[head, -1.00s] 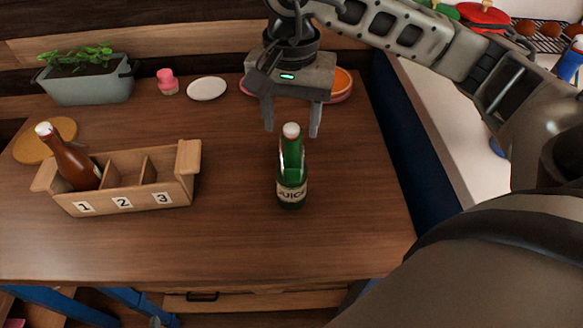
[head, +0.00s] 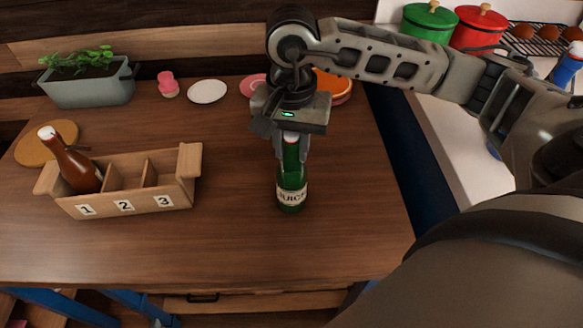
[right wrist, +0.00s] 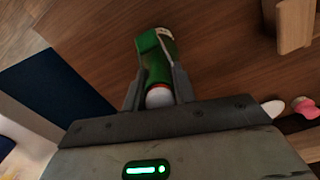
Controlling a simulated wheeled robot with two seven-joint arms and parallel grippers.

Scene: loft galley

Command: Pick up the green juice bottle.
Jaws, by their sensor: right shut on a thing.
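The green juice bottle (head: 292,186) stands upright on the wooden table, with a white cap and a pale label. My right gripper (head: 291,150) is above it, pointing down, with its fingers shut on the bottle's neck. In the right wrist view, the bottle (right wrist: 153,62) lies between the two fingers (right wrist: 158,92), its white cap close to the palm. The bottle's base appears to rest on the table. My left gripper is not in view.
A wooden crate (head: 131,204) with slots numbered 1 to 3 stands left, a brown bottle (head: 76,165) leaning in slot 1. A planter (head: 88,88), pink item (head: 168,85), white plate (head: 207,92) and orange bowl (head: 334,85) are at the back. The table's front is clear.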

